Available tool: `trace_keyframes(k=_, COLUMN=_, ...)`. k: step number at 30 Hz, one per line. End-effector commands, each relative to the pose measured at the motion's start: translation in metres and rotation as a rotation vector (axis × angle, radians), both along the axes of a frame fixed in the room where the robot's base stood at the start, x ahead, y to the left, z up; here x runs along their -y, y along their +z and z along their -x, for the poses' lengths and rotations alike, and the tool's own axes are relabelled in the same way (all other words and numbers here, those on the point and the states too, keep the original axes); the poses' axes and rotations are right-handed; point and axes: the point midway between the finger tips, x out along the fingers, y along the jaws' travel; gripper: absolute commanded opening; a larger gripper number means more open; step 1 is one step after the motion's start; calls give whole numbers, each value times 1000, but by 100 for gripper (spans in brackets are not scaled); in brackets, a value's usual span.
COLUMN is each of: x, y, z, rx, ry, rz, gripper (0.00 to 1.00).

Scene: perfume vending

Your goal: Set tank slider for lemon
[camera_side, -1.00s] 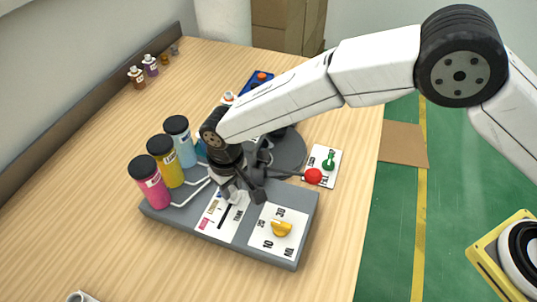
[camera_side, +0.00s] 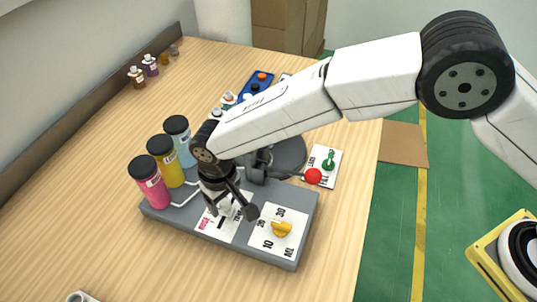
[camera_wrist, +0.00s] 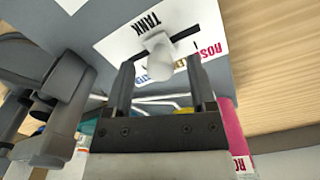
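The tank slider's pale knob (camera_wrist: 158,55) stands on a white plate (camera_wrist: 120,45) marked TANK, with a short dark slot visible beside it on the ROSE side. The ROSE label is readable; the lemon label (camera_wrist: 188,62) is partly hidden behind my finger. My gripper (camera_wrist: 160,70) is open, with one finger on each side of the knob and a gap showing on both sides. In the side view my gripper (camera_side: 231,210) points down over the plate (camera_side: 214,225) and hides most of the knob.
Pink (camera_side: 150,182), yellow (camera_side: 166,163) and light blue (camera_side: 179,142) tanks stand left of my gripper on the grey base. A yellow dial (camera_side: 282,229) is at its right. A red-ball lever (camera_side: 313,176) sticks out behind. Small bottles stand farther back.

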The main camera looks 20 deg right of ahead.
Motion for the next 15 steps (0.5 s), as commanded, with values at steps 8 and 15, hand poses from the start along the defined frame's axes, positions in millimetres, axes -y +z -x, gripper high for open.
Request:
trace_keyframes(k=8, x=0, y=1, z=0, rx=0, ry=0, rz=0, gripper=72)
trace_keyframes(k=15, x=0, y=17, z=-1, rx=2, ry=0, rz=-2, gripper=72)
